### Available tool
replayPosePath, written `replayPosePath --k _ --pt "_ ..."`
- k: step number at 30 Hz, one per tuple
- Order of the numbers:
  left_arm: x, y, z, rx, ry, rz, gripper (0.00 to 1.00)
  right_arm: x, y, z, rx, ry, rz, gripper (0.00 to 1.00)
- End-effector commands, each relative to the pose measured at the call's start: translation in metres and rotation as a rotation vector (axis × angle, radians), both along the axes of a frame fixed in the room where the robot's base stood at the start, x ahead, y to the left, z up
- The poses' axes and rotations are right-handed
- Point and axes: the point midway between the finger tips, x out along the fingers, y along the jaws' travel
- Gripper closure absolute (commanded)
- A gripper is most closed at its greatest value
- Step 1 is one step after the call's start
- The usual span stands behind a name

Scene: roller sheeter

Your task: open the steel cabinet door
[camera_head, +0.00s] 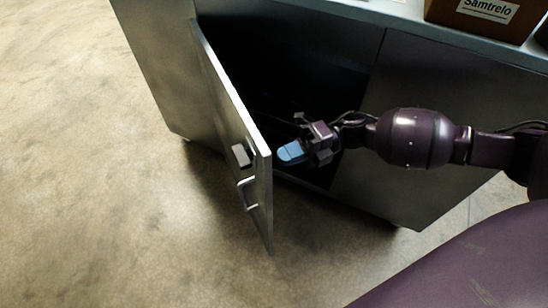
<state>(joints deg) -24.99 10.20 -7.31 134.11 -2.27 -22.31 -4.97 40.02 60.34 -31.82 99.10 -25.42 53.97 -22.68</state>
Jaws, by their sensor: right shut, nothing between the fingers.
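The steel cabinet (420,130) stands across the upper part of the view. Its door (225,115) is swung partly open towards the lower left, hinged on the left side of the opening. A small handle (247,195) is on the door's outer face near its free edge, with a dark plate (243,154) above it. The dark interior (290,70) shows behind the door. My right gripper (288,153) is just right of the door's free edge, in front of the opening, on the door's inner side. Its blue fingertips are shut and empty. Whether they touch the door is unclear. My left gripper is out of view.
A brown box (485,12) labelled "Samtrelo" sits on the cabinet top (400,22) at the upper right. The concrete floor (90,200) left of and below the door is clear. My purple base fills the lower right.

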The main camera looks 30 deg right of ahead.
Motion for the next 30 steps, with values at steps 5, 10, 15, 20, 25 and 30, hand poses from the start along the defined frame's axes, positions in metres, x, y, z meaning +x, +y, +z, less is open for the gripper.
replayPosePath --k 5,10,15,20,25,30 --pt "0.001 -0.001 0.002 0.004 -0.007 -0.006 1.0 0.0 0.021 -0.001 0.001 0.002 0.001 1.0" --pt "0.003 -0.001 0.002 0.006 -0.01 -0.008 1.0 0.001 0.03 -0.001 0.0 0.002 -0.001 1.0" --pt "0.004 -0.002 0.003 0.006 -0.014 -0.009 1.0 0.001 0.031 0.0 0.0 0.001 -0.001 1.0" --pt "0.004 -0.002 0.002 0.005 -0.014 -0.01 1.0 0.001 0.031 0.0 0.0 0.0 -0.001 1.0" --pt "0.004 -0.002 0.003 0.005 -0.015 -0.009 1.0 0.001 0.032 0.0 0.0 0.0 -0.006 1.0" --pt "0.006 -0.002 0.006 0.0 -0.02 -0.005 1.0 0.0 0.036 0.002 0.001 -0.002 -0.027 1.0"
